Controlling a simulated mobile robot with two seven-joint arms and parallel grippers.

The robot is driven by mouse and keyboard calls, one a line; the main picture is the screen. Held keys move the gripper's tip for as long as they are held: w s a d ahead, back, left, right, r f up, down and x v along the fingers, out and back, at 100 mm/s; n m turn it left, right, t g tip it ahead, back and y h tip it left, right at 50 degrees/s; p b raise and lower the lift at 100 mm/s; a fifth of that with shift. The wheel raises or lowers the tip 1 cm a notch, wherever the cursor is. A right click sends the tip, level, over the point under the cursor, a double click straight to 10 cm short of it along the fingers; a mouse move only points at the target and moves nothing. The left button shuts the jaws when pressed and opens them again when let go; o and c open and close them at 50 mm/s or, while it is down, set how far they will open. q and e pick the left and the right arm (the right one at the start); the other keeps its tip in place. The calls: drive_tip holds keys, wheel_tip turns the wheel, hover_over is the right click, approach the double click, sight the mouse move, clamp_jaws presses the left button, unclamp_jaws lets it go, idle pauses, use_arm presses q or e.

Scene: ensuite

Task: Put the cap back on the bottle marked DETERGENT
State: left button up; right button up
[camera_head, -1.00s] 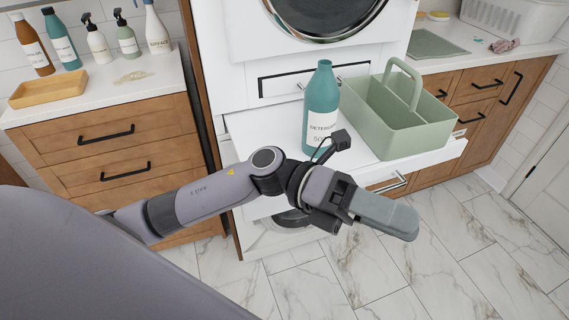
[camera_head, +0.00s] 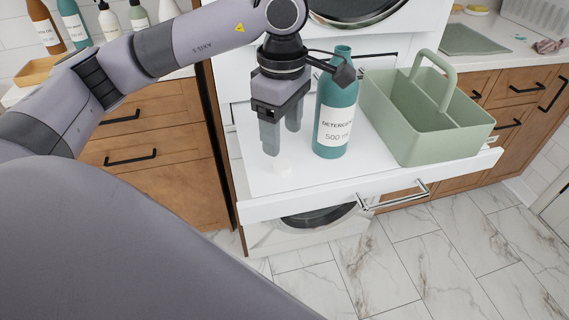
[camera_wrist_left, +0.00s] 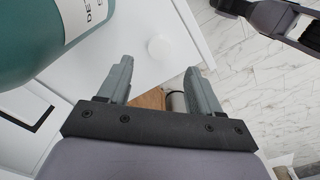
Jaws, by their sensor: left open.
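The teal bottle (camera_head: 335,105) marked DETERGENT stands upright and uncapped on the white pull-out shelf (camera_head: 330,183). Its label and side show at upper left in the left wrist view (camera_wrist_left: 35,40). A small white cap (camera_head: 281,168) lies on the shelf, left of the bottle and near the front edge; it also shows in the left wrist view (camera_wrist_left: 159,46). My left gripper (camera_head: 281,145) points down beside the bottle, open and empty, with its fingertips above the cap. In the left wrist view the cap lies beyond the gap between the fingertips (camera_wrist_left: 158,68). My right gripper is not visible.
A green caddy (camera_head: 435,130) with a handle stands on the shelf, right of the bottle. Several other bottles (camera_head: 75,22) stand on the left counter, partly behind my arm. The shelf has a front handle (camera_head: 395,195). Its front left part is mostly clear.

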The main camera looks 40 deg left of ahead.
sight(285, 165)
use_arm(q)
drive_tip(key=shift+f, duration=1)
drive_tip(key=shift+d, duration=0.1)
drive_tip(key=shift+w+f+p, duration=0.1)
drive_tip(key=shift+f+p, duration=0.2)
drive_tip(key=shift+f, duration=2.35)
drive_tip(key=shift+d, duration=0.1)
drive_tip(key=c, duration=1.1)
